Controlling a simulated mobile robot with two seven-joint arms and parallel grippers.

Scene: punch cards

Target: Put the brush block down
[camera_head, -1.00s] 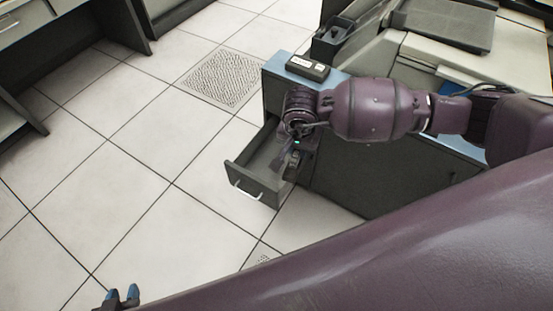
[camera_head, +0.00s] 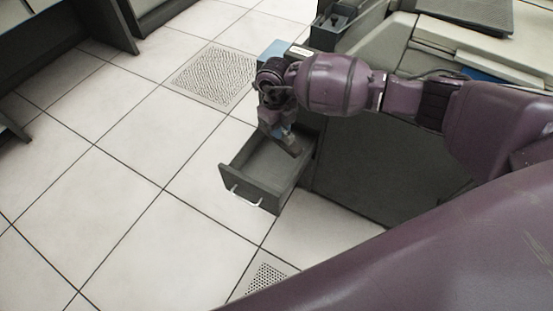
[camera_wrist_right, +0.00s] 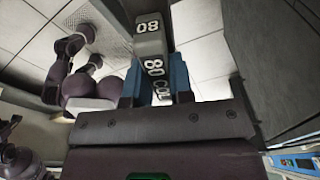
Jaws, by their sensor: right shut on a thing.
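The brush block (camera_wrist_right: 152,62) is a grey block with white "80 COL" lettering in the right wrist view. My right gripper (camera_wrist_right: 155,80) is shut on it, with a blue finger on each side. In the head view, the right gripper (camera_head: 283,132) points down over the open drawer (camera_head: 240,190), near its cabinet end. The dark end of the block (camera_head: 292,146) shows below the fingers, at or inside the drawer opening. I cannot tell whether it touches the drawer floor. My left gripper is not in view.
A grey machine top (camera_head: 455,45) stands behind at the right. The tiled floor (camera_head: 120,210) is clear to the left.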

